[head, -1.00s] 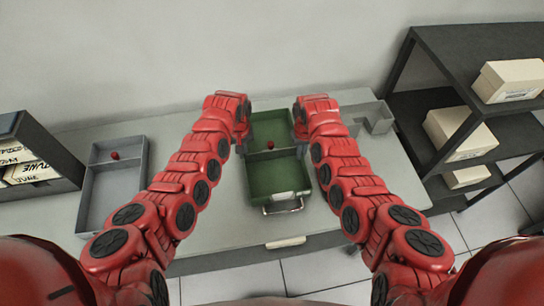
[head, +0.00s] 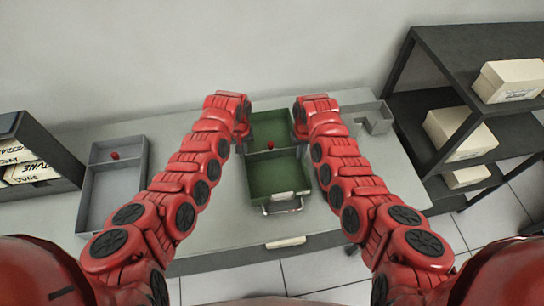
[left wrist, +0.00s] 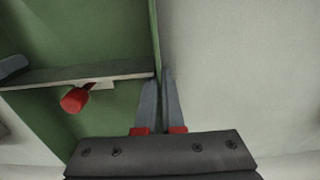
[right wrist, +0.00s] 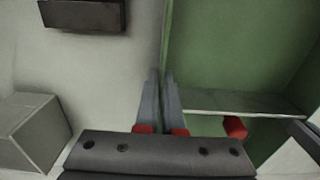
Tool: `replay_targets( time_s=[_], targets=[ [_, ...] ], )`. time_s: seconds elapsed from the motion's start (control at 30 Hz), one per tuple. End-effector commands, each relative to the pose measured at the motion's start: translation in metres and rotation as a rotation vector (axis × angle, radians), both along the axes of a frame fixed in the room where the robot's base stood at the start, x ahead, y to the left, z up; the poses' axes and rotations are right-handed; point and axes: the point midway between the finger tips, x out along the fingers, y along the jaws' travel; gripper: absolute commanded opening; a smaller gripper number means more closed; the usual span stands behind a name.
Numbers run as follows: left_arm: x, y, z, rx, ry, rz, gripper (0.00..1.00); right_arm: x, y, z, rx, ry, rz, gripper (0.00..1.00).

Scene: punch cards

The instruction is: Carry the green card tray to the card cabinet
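The green card tray (head: 274,180) lies on the grey counter between my arms, with a divider, a red knob and a front handle with a pale label. My left gripper (head: 241,145) is at its left wall. In the left wrist view the fingers (left wrist: 159,100) are close together with the green wall (left wrist: 154,35) between them. My right gripper (head: 300,138) is at the opposite wall. In the right wrist view its fingers (right wrist: 162,100) close around that wall (right wrist: 166,40). The tray looks level; whether it touches the counter I cannot tell.
A grey tray (head: 86,200) with a red knob lies to the left, beside a dark cabinet (head: 45,140) holding labelled cards. A grey open holder (head: 375,118) stands at the back right. A dark shelf (head: 425,105) with pale boxes (head: 455,132) stands at right.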

Motion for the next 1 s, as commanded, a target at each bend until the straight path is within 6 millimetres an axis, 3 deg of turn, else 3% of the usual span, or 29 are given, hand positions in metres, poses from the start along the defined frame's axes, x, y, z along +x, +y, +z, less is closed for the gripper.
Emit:
replay_targets(
  time_s=[0.57,1.0],
  targets=[
    [0.000,0.000,0.003,0.000,0.000,0.000,0.00,0.000,0.000,0.003,-0.001,0.000,0.000,0.00],
    [0.001,0.000,0.044,0.000,-0.001,0.000,0.00,0.000,0.000,0.043,-0.001,-0.001,0.000,0.00]
  ],
)
